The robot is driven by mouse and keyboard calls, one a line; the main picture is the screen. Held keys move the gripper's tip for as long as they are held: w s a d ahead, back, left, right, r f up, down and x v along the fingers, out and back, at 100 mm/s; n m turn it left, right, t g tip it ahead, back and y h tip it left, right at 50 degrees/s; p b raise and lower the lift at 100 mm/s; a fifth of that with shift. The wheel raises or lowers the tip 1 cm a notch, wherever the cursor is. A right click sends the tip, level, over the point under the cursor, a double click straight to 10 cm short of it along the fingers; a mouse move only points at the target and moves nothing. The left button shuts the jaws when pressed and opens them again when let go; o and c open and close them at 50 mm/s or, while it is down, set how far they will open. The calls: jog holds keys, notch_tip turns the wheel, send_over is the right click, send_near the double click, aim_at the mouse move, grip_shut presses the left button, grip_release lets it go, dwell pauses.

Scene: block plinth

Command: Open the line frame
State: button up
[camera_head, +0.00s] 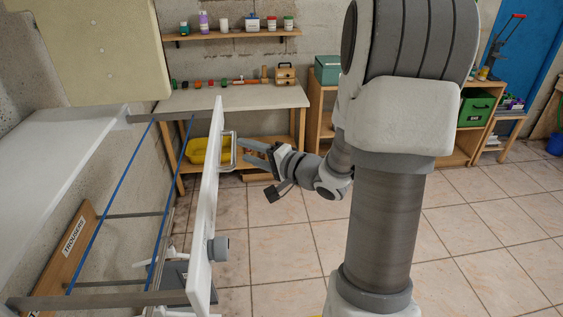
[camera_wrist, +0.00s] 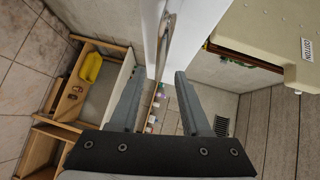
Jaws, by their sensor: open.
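The line frame has a white front panel (camera_head: 206,205) with a metal handle (camera_head: 233,150) on its right face. Blue lines (camera_head: 118,190) run between grey rails behind the panel, which stands out from the wall. In the wrist view the handle (camera_wrist: 163,40) and the panel's edge lie just ahead, between the lines of my open fingers (camera_wrist: 158,85). I cannot tell whether the fingers touch the handle.
A bench (camera_head: 235,97) with small items and a yellow bin (camera_head: 208,150) stands behind the frame. A white shelf (camera_head: 50,165) is at the left, near a board marked TROUSERS (camera_head: 62,252). A beige box (camera_head: 100,50) hangs above. The tiled floor (camera_head: 470,230) at right is clear.

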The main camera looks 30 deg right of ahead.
jog(key=v, duration=1.2)
jog(key=shift+a, duration=0.1)
